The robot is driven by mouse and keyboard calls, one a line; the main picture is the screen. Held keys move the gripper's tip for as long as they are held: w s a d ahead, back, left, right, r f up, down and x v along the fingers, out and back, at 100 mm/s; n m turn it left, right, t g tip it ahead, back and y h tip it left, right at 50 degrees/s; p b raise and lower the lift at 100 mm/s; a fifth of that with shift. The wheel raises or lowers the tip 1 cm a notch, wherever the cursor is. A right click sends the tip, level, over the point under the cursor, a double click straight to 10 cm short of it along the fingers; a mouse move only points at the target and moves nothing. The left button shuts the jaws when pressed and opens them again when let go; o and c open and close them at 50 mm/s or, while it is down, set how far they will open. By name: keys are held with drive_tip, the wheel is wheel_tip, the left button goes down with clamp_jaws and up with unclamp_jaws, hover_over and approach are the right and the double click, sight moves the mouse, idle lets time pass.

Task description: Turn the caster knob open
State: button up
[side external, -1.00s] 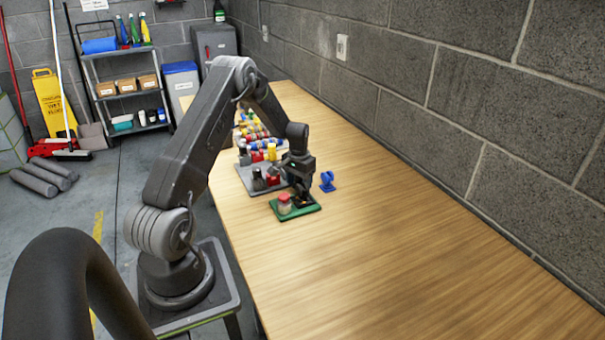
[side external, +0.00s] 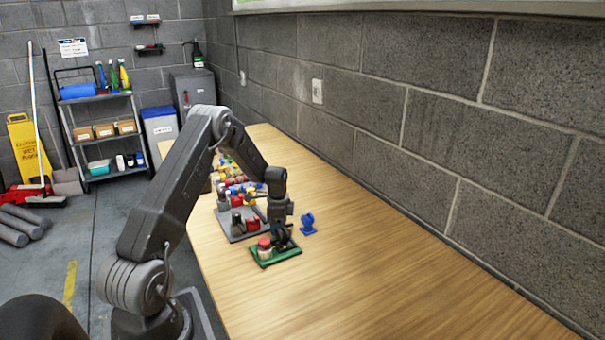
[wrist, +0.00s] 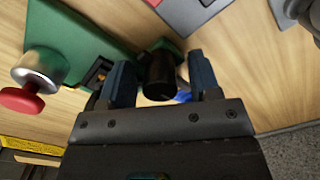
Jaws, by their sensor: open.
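A green pad (side external: 284,257) lies on the wooden table and also fills the upper left of the wrist view (wrist: 85,35). A red-topped silver post (side external: 265,247) stands on its left part; in the wrist view the post's red cap (wrist: 20,101) is at the left edge. A black round knob (wrist: 159,84) sits near the pad's other end. My gripper (side external: 283,236) is low over that end, and in the wrist view its open jaws (wrist: 157,65) have the knob between them. A gap shows at the left finger; contact at the right finger is unclear.
A blue wheel-like part (side external: 308,224) stands on the table just right of my gripper. A grey plate (side external: 233,239) with black and red pieces lies behind the green pad. Several coloured pieces (side external: 232,182) lie farther back. The table front is clear; a block wall (side external: 450,140) runs along the right.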

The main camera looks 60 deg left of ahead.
drive_tip(key=m, duration=0.5)
wheel_tip(320, 180, up, 14)
drive_tip(key=s+d+r+n+t, duration=0.1)
drive_tip(key=d+r+n, duration=0.1)
drive_tip(key=d+r, duration=0.5)
drive_tip(key=s+d+r+n+t+y, duration=0.1)
drive_tip(key=d+r+n, duration=0.2)
drive_tip(key=d, duration=0.9)
drive_tip(key=shift+s+d+r, duration=0.3)
drive_tip(key=shift+d+r, duration=0.05)
drive_tip(key=shift+r, duration=1.55)
drive_tip(key=w+a+f+n+g+h, duration=0.1)
drive_tip(key=a+f+n, duration=0.3)
drive_tip(key=a+f, duration=0.45)
drive_tip(key=w+a+f+n+g, duration=0.15)
drive_tip(key=a+f+n, duration=0.3)
drive_tip(key=a, duration=0.65)
drive_tip(key=shift+m+t, duration=0.25)
drive_tip(key=shift+m, duration=0.1)
wheel_tip(320, 180, down, 14)
drive_tip(key=shift+a+f, duration=0.1)
drive_tip(key=shift+f, duration=0.1)
